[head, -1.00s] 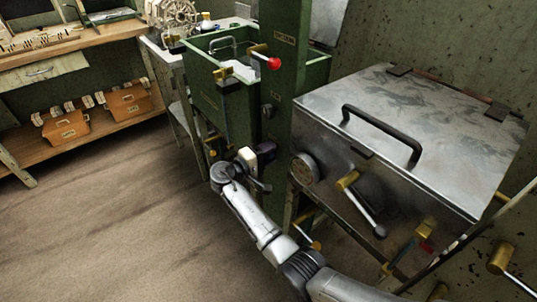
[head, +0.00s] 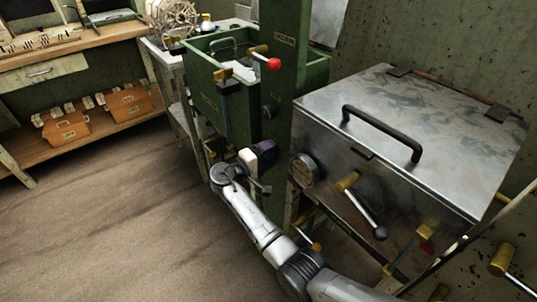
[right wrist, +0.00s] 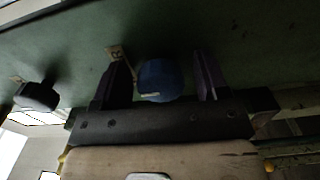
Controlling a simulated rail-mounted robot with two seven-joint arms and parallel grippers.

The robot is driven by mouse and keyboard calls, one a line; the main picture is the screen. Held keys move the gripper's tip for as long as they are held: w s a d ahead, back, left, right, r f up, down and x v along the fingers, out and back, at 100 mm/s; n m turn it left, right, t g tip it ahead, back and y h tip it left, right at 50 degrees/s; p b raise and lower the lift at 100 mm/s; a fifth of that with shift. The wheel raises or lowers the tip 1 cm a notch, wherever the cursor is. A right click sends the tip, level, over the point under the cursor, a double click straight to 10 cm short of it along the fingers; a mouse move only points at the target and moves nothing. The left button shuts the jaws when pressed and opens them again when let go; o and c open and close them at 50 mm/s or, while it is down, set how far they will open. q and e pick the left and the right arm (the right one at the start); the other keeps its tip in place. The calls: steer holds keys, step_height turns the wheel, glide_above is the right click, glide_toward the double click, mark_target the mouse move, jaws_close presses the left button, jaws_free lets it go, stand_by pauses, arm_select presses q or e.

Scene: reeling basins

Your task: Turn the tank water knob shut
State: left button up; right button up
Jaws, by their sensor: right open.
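A round blue knob (right wrist: 160,80) sits on a dark green face in the right wrist view, with a small pale tag beside it. My right gripper (right wrist: 161,82) is open, with one dark finger on each side of the knob. Gaps show between the knob and both fingers. In the head view my right gripper (head: 267,153) is at the green post (head: 286,75), below the green tank (head: 203,89). The blue knob is hidden there. My left gripper is not in view.
A dark knob (right wrist: 38,95) stands left of the gripper in the right wrist view. A metal box with a black handle (head: 385,132) is right of the post. A red-tipped lever (head: 274,63) sticks out near the tank. Open floor (head: 100,220) lies left.

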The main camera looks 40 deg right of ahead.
steer(key=shift+a, duration=0.1)
steer(key=shift+a+r, duration=0.1)
steer(key=shift+a, duration=0.3)
steer(key=a+p, duration=0.4)
steer(key=a, duration=0.8)
steer(key=shift+w+a, duration=0.3)
steer(key=shift+a, duration=0.1)
